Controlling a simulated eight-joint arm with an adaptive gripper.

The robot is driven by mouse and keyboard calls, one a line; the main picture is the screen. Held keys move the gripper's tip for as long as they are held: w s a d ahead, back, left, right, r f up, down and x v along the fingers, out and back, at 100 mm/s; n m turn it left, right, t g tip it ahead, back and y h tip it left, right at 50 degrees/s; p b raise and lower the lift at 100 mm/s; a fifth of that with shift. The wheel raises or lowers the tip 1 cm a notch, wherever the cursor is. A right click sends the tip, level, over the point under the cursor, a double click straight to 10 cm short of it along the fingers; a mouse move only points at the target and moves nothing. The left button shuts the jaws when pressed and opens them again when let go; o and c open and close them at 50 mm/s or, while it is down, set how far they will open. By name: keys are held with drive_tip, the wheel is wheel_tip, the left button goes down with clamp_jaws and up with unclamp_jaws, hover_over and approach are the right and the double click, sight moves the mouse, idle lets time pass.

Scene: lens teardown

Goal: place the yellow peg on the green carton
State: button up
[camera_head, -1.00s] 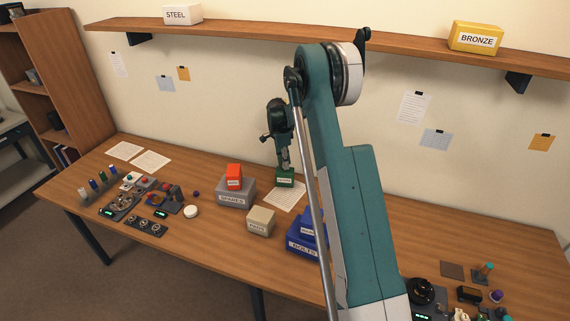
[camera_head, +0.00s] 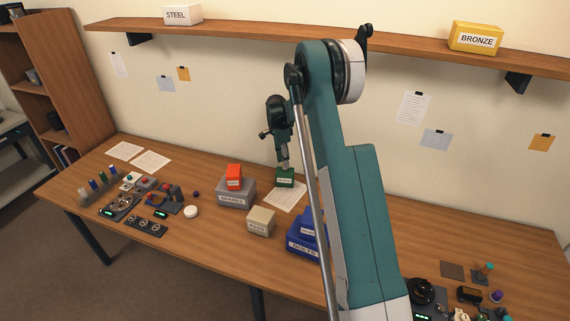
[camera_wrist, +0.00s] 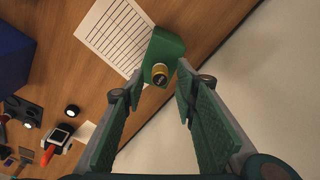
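The green carton (camera_head: 285,183) stands on the table's far side, by a white sheet; it also shows in the wrist view (camera_wrist: 168,46). The yellow peg (camera_wrist: 160,76) is seen end-on in the wrist view, with a dark top face, and appears to stand upright on the carton. My gripper (camera_wrist: 156,84) is open, its two green-padded fingers spread with clear gaps on both sides of the peg. In the head view my gripper (camera_head: 284,163) is just above the carton, pointing down; the peg cannot be made out there.
Small parts and devices lie at both table ends. The wall is close behind the carton.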

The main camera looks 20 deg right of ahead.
wheel_tip(320, 180, up, 10)
drive_tip(key=a, duration=0.1)
idle(0.4)
drive_tip(key=shift+w+a, duration=0.1)
drive_tip(key=shift+r, duration=0.1)
idle(0.3)
drive_tip(key=s+a+r+n+t, duration=0.2)
drive_tip(key=s+a+r+n, duration=0.4)
drive_tip(key=s+r, duration=0.55)
drive_tip(key=s+a+r+n+t, duration=0.2)
drive_tip(key=s+a+r+n, duration=0.2)
drive_tip(key=s+a+r, duration=0.65)
drive_tip(key=s+a+f+n+t, duration=0.1)
drive_tip(key=s+a+n, duration=0.1)
drive_tip(key=s, duration=0.8)
drive_tip(key=s+a+f+n+t+y, duration=0.1)
drive_tip(key=s+a+f+n, duration=0.1)
drive_tip(key=s, duration=0.9)
drive_tip(key=s+a+f+n+t, duration=0.1)
drive_tip(key=s+a+n, duration=0.3)
drive_tip(key=s, duration=0.7)
drive_tip(key=shift+s+f+n, duration=0.2)
drive_tip(key=shift+f+n, duration=0.05)
drive_tip(key=shift+n, duration=0.85)
